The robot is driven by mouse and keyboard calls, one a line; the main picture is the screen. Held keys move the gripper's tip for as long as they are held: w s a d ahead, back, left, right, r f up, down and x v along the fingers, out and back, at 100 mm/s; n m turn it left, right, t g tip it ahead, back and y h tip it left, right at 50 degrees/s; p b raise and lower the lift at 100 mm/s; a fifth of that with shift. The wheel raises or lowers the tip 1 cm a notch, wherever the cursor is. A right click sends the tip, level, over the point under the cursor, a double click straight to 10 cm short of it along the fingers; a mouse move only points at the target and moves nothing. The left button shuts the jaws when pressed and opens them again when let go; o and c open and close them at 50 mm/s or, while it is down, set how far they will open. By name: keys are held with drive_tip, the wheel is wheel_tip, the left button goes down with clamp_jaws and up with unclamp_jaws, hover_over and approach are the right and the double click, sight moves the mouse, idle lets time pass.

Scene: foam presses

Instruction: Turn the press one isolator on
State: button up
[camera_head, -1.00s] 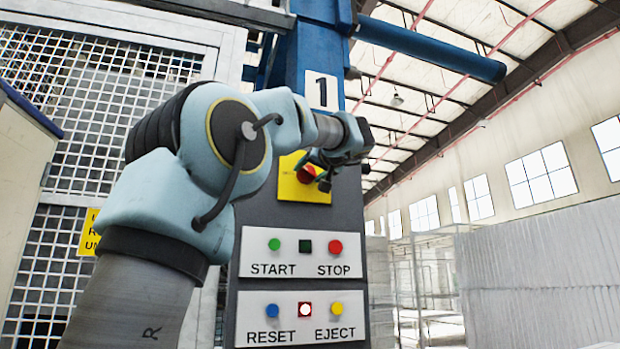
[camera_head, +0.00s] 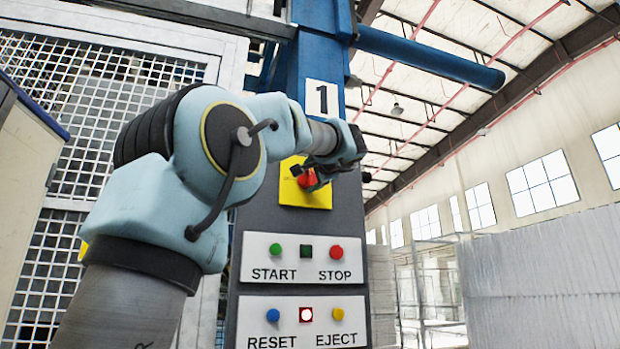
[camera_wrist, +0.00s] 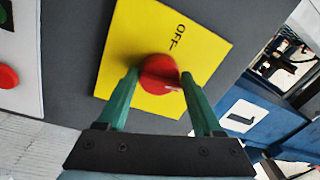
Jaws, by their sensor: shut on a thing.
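The isolator is a red rotary knob (camera_wrist: 160,73) on a yellow plate (camera_wrist: 143,22) in the wrist view. The plate carries the word OFF, and a small pale mark shows on the knob's rim. My gripper (camera_wrist: 159,80) has its two green fingers on either side of the knob, shut on it. In the head view the isolator's yellow plate (camera_head: 317,199) sits on the grey column below the number 1 sign (camera_head: 322,98). My gripper (camera_head: 308,180) is at the knob there and partly hides it.
Below the isolator are a START and STOP panel (camera_head: 304,275) and a RESET and EJECT panel (camera_head: 303,333). A white light glows between RESET and EJECT. A mesh guard (camera_head: 50,270) stands at the left. A blue bar (camera_head: 430,57) reaches right from the column top.

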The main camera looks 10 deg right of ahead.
drive_tip(key=shift+d+f+m, duration=0.1)
drive_tip(key=shift+f+m, duration=0.1)
drive_tip(key=shift+m, duration=0.5)
drive_tip(key=shift+f, duration=0.1)
drive_tip(key=o, duration=1.3)
drive_tip(key=shift+r, duration=0.2)
drive_tip(key=s+d+f+b, duration=0.1)
drive_tip(key=s+b, duration=0.2)
drive_tip(key=s, duration=0.7)
drive_tip(key=shift+s+d, duration=0.15)
drive_tip(key=shift+s, duration=0.2)
